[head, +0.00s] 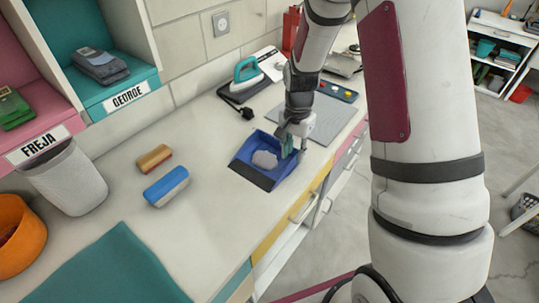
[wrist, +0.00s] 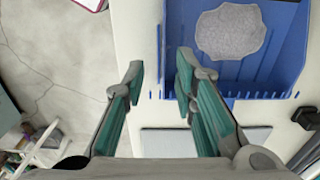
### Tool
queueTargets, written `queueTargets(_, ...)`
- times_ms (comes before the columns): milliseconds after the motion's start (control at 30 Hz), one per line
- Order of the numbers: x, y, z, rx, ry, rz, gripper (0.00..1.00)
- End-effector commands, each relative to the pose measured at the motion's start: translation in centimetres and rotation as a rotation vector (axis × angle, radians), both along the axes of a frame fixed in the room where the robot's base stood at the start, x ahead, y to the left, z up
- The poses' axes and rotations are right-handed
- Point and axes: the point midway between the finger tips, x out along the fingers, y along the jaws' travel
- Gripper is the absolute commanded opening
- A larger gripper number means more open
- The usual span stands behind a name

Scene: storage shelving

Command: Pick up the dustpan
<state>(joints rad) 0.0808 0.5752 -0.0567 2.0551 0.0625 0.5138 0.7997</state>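The blue dustpan (head: 246,152) lies on the counter with a dark front edge and a grey patch of dust (head: 265,159) in it. The dustpan also shows in the wrist view (wrist: 270,70), at upper right. My gripper (head: 290,149) points down at the dustpan's right side in the head view. In the wrist view my gripper (wrist: 161,72) is open, with one teal fingertip over the pan and the other outside it. The pan's side wall shows in the gap between them. I cannot tell whether the fingers touch it.
A blue brush (head: 166,187) and a tan-red brush (head: 154,158) lie left of the dustpan. A teal iron (head: 247,75) and a grey mat (head: 325,122) are behind it. A white bin (head: 67,180) stands at left. The counter's front edge is close by.

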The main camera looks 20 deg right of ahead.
Motion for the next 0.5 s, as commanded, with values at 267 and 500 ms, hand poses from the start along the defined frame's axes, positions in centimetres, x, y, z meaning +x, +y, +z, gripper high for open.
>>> queueTargets(267,0.1,0.2,-2.4,0.001,0.002,0.0,0.26)
queueTargets(500,0.3,0.2,-5.0,0.0,0.0,-0.001,0.26)
